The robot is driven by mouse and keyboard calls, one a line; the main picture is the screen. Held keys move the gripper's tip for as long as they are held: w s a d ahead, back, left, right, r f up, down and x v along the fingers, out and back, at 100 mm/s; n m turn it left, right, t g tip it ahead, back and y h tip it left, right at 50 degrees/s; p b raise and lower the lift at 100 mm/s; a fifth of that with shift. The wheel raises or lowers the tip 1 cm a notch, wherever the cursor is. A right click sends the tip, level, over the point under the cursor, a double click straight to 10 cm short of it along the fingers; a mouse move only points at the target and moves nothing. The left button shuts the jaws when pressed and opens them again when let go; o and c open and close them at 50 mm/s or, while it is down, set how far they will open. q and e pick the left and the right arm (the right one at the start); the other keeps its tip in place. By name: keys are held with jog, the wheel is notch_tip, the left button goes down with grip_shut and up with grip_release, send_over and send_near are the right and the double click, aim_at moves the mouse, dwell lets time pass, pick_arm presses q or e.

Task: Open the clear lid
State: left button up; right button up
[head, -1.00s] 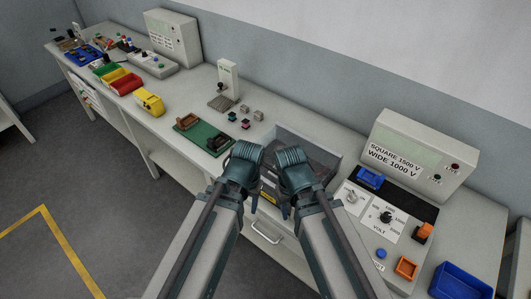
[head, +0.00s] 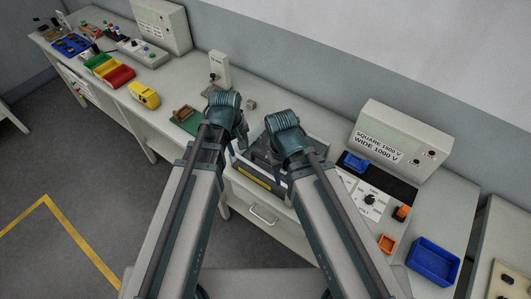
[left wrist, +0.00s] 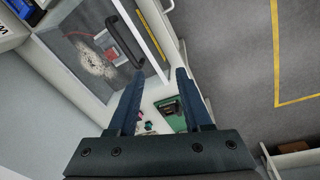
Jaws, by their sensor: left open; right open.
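The clear lid (left wrist: 90,50) covers a pale box in the left wrist view. A black bar handle (left wrist: 125,42) runs along it, and a red and a light shape show through it. In the head view the box (head: 252,176), with a yellow label on its front, is partly hidden by my arms. My left gripper (head: 238,142) is open at the box's left side. In the left wrist view its fingers (left wrist: 160,75) are apart and empty, with the handle close beside the left fingertip. My right gripper (head: 276,158) is open over the box; its fingertips are mostly hidden.
A green board (head: 187,121) lies left of the box, and a white stand (head: 219,70) is behind it. To the right are a control panel (head: 371,198), a meter box (head: 402,138) and a blue bin (head: 433,260). A drawer handle (head: 263,215) is below the box.

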aim_at(266, 160)
pick_arm(q)
jog(key=w+d+n, duration=0.2)
jog(key=d+n, duration=0.2)
jog(key=d, duration=0.3)
jog(key=shift+w+n, duration=0.3)
jog(key=shift+h, duration=0.3)
jog(key=f+b, duration=0.4)
jog(key=w+d+f+b, duration=0.1)
jog(key=f+b, duration=0.4)
jog(key=w+f+b, duration=0.1)
jog(key=f+b, duration=0.3)
jog(key=shift+w+d+f+b, duration=0.1)
jog(key=shift+d+f+b, duration=0.15)
jog(key=shift+d+b, duration=0.1)
jog(key=shift+r, duration=0.1)
grip_shut()
dwell(0.4)
